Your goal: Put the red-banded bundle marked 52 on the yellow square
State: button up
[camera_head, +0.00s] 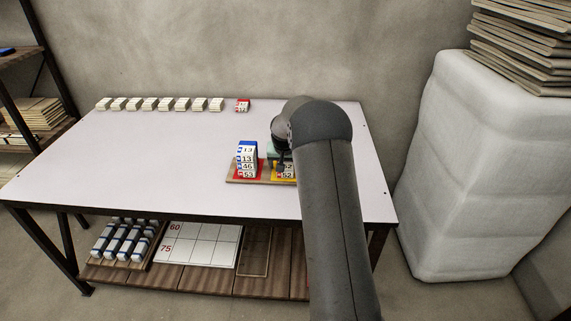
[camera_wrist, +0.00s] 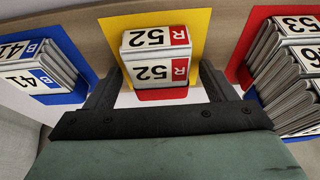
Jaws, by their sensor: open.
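The red-banded bundle marked 52 (camera_wrist: 153,52) lies on the yellow square (camera_wrist: 196,22) in the wrist view. It shows a 52 label on its top and another on its near face. In the head view the bundle (camera_head: 289,171) is partly hidden by my arm on the yellow square (camera_head: 276,177). My gripper (camera_wrist: 160,72) is open, with one finger on each side of the bundle. I cannot tell whether the fingers touch it. My gripper (camera_head: 283,160) is mostly hidden behind my arm in the head view.
A blue-banded 41 bundle (camera_wrist: 38,62) lies on a blue square (camera_wrist: 72,93). Another red-banded bundle (camera_head: 242,105) and several white bundles (camera_head: 165,104) line the table's back.

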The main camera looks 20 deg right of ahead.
jog(key=shift+s+r, duration=0.1)
jog(key=shift+r, duration=0.55)
jog(key=v, duration=1.1)
jog(key=s+a+r+n+g+y, duration=0.1)
jog(key=s+a+r, duration=0.1)
jog(key=s+a, duration=0.6)
jog(key=s+a+r+n+g, duration=0.1)
jog(key=s+a+n, duration=0.15)
jog(key=s, duration=0.85)
jog(key=s+a+f+n+g, duration=0.1)
jog(key=s+a+f, duration=0.1)
jog(key=s, duration=0.8)
jog(key=s+a+f+n+g+y, duration=0.1)
jog(key=s+a, duration=0.4)
jog(key=s, duration=0.6)
jog(key=shift+f, duration=0.4)
